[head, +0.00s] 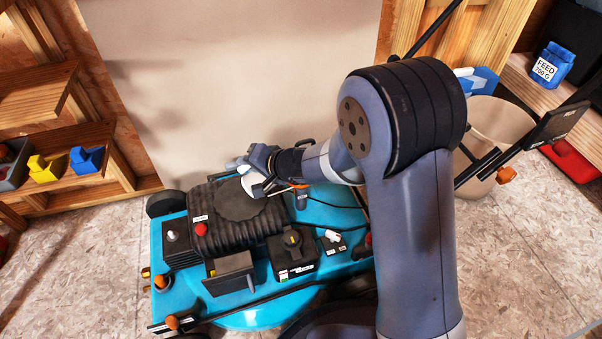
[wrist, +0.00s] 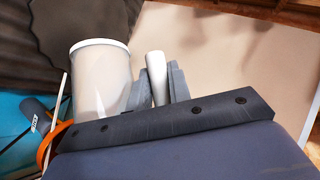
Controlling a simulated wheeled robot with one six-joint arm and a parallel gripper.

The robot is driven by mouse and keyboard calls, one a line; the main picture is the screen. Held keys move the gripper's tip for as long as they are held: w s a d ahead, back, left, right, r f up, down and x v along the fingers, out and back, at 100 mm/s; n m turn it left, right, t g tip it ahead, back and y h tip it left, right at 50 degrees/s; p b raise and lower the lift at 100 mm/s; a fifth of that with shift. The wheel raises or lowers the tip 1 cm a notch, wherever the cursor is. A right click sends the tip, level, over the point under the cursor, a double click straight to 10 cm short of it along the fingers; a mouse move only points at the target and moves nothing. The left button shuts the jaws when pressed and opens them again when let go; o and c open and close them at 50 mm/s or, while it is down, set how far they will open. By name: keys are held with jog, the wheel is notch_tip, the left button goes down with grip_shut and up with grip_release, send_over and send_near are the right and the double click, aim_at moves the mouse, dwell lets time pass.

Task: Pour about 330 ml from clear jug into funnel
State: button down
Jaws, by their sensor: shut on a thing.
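My gripper (head: 262,162) is shut on the handle of the clear jug (head: 250,184), above the mower's engine. In the wrist view my gripper (wrist: 160,78) has its two fingers on either side of the pale upright handle. The jug (wrist: 102,82) stands left of the fingers there, with a white rim and a pale, cloudy wall. Its liquid level cannot be made out. An orange curved edge (wrist: 48,148), perhaps the funnel's rim, shows below and left of the jug, partly hidden by my gripper. In the head view a thin orange edge (head: 298,186) shows beside the jug.
The turquoise mower (head: 185,285) with its black ribbed engine cover (head: 215,235) lies below the jug. A pale panel (head: 230,80) stands behind it. A beige bucket (head: 500,125) stands at right. Shelves with yellow and blue bins (head: 88,158) are at left.

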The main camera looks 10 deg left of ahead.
jog(key=shift+w+d+r+m+g+y+p, duration=0.1)
jog(key=shift+w+d+r+m+y+p, duration=0.25)
jog(key=shift+p, duration=0.65)
jog(key=shift+w+d+r+m+g+y+p, duration=0.1)
jog(key=shift+d+r+m+y+p, duration=0.1)
jog(key=shift+d+r+y+p, duration=0.6)
jog(key=shift+w+a+r+m+g+y+p, duration=0.1)
jog(key=shift+w+r+m+p, duration=0.15)
jog(key=shift+p, duration=1)
dwell(2.3)
jog(key=shift+w+d+r+m+y+b, duration=0.15)
jog(key=shift+w+d+r+y+b, duration=0.1)
jog(key=shift+d+b, duration=0.2)
jog(key=shift+w+d+r+m+y+b, duration=0.2)
jog(key=shift+w+d+b, duration=0.1)
jog(key=shift+d, duration=0.25)
jog(key=shift+w+d+r+m+y+b, duration=0.15)
jog(key=shift+w+d+y+b, duration=0.1)
jog(key=shift+d+b, duration=0.2)
dwell(1.2)
